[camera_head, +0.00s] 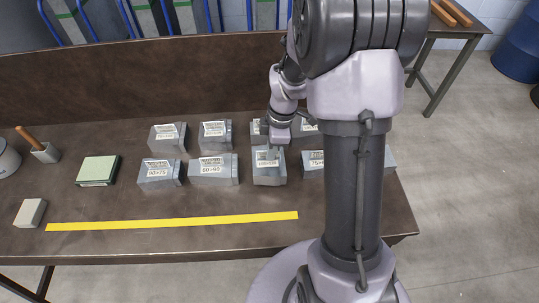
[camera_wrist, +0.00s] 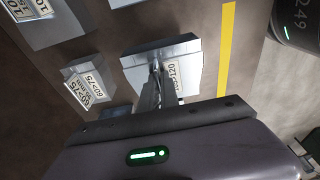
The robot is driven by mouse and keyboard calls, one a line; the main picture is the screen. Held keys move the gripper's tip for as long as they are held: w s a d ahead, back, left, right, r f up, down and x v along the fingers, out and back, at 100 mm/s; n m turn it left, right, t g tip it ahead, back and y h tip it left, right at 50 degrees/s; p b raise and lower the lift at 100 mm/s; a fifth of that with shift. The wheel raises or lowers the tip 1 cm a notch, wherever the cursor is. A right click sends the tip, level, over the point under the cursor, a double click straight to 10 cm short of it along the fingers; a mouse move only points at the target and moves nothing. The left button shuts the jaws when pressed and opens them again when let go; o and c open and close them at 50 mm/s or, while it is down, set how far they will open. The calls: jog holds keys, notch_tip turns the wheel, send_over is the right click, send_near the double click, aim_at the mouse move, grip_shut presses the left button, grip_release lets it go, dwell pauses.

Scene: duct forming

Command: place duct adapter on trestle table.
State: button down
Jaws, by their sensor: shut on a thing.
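My gripper (camera_head: 272,150) is shut on a grey metal duct adapter (camera_head: 269,180) in the front row on the brown workbench (camera_head: 130,240). In the wrist view my fingers (camera_wrist: 157,75) grip it beside its white label, which ends in "120"; the adapter (camera_wrist: 135,66) has a flat, wide flange. I cannot tell whether it touches the bench or is slightly above it. Other labelled adapters stand around it, including one marked 60>90 (camera_head: 213,172) on its left. A small table (camera_head: 478,25) with slanted legs stands at the upper right, partly cut off.
More adapters (camera_head: 167,138) form a back row; my arm hides some on the right. A yellow strip (camera_head: 170,221) crosses the bench front. A green pad (camera_head: 97,170) and pale block (camera_head: 30,213) lie left. Wooden rods (camera_head: 457,12) lie on the small table; a blue drum (camera_head: 518,48) stands beside it.

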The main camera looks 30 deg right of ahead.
jog(key=shift+w+d+f, duration=0.1)
jog(key=shift+w+f, duration=0.05)
jog(key=shift+w, duration=0.3)
jog(key=shift+w+d+f, duration=0.1)
jog(key=shift+w, duration=0.35)
jog(key=shift+f+b, duration=1.2)
jog(key=shift+f, duration=0.6)
jog(key=c, duration=1.6)
grip_release()
jog(key=shift+s+r, duration=0.1)
notch_tip(320, 180, up, 12)
jog(key=d+p, duration=0.2)
jog(key=p, duration=0.3)
jog(key=s+a+r+m+t, duration=0.1)
jog(key=s+a+r+m, duration=0.25)
jog(key=r, duration=0.25)
jog(key=s+a+r+m+t, duration=0.1)
jog(key=s+a+r+m, duration=0.15)
jog(key=a+r, duration=0.25)
jog(key=s+a+r+m+t, duration=0.1)
jog(key=s+a+r+m, duration=0.1)
jog(key=s+m, duration=0.4)
jog(key=s+a+r+m+t, duration=0.2)
jog(key=s+a+r+m, duration=0.1)
jog(key=s+a+m, duration=0.2)
jog(key=shift+s+a+m, duration=0.2)
jog(key=shift+s+m, duration=0.2)
jog(key=shift+s, duration=0.6)
